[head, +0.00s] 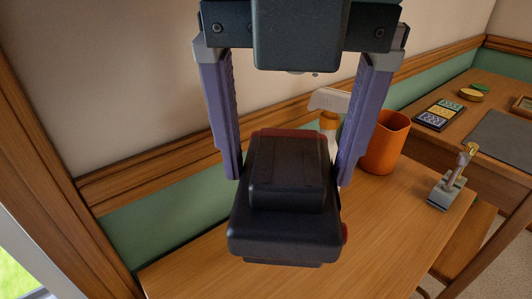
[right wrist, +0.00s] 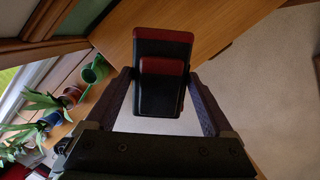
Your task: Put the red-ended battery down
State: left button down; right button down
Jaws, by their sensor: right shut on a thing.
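The red-ended battery (head: 285,190) is a black block with a stepped top and dark red at its far end and one side. My right gripper (head: 288,172) is shut on it, with one purple finger on each side. In the head view it hangs in front of the wooden table (head: 190,262) and hides part of it; I cannot tell its height above the surface. The right wrist view shows the battery (right wrist: 161,95) between the fingers (right wrist: 164,110), its red end away from the palm. My left gripper is not in view.
An orange cup (head: 384,145) stands on the table behind the right finger, near a white-headed tool (head: 328,100). A small grey metal device (head: 446,190) stands at the right edge. Table surface shows bare at front left and right. Plants (right wrist: 45,105) show in the wrist view.

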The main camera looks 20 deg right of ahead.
notch_tip(320, 180, down, 20)
jog(key=b, duration=1.2)
jog(key=shift+r, duration=0.2)
jog(key=shift+f+b, duration=0.2)
jog(key=shift+b, duration=0.15)
grip_release()
jog(key=shift+r, duration=0.1)
